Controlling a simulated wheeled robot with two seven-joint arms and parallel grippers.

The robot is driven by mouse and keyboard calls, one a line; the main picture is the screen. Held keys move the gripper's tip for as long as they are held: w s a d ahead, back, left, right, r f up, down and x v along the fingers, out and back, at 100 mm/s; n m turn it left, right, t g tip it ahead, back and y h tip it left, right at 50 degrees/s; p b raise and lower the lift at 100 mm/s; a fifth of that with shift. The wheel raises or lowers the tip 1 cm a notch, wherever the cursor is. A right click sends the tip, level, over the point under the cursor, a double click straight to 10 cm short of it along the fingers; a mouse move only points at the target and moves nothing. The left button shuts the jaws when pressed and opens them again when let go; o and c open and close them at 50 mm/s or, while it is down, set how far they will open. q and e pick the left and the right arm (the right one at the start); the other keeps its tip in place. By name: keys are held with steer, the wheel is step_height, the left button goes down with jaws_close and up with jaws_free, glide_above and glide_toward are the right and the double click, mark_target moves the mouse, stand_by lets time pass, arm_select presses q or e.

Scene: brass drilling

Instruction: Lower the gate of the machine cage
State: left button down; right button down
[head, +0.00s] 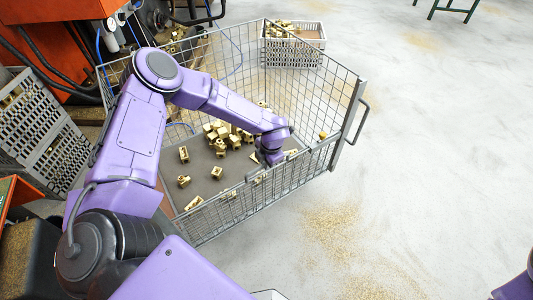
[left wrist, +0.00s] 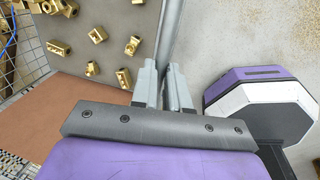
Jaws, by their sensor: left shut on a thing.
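The wire-mesh machine cage (head: 310,60) stands in the middle of the head view. Its low front mesh panel, which looks like the gate (head: 235,205), runs along the near side under a grey top rail. My left arm reaches over the cage, and my left gripper (head: 268,160) is down at this near side. In the left wrist view the left gripper's fingers (left wrist: 165,88) are shut on a grey bar (left wrist: 170,35), which looks like the gate's rail. The exact contact is hidden by the wrist in the head view. My right gripper is out of view.
Several brass parts (head: 218,135) lie on the cage floor. A crate of brass parts (head: 292,52) stands behind the cage. Grey crates (head: 45,140) and orange machinery (head: 45,10) are at the left. A post with a handle (head: 362,115) rises at the right. The floor to the right is open, with brass shavings.

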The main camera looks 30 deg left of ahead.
arm_select(q)
steer(key=shift+s, duration=0.15)
steer(key=c, duration=1.1)
jaws_free()
steer(key=shift+r, duration=0.15)
steer(key=r, duration=0.3)
steer(key=d+r+p, duration=0.1)
steer(key=r, duration=0.2)
steer(key=d+r, duration=0.1)
steer(key=r, duration=0.3)
steer(key=shift+s+r, duration=0.1)
steer(key=shift+s, duration=0.3)
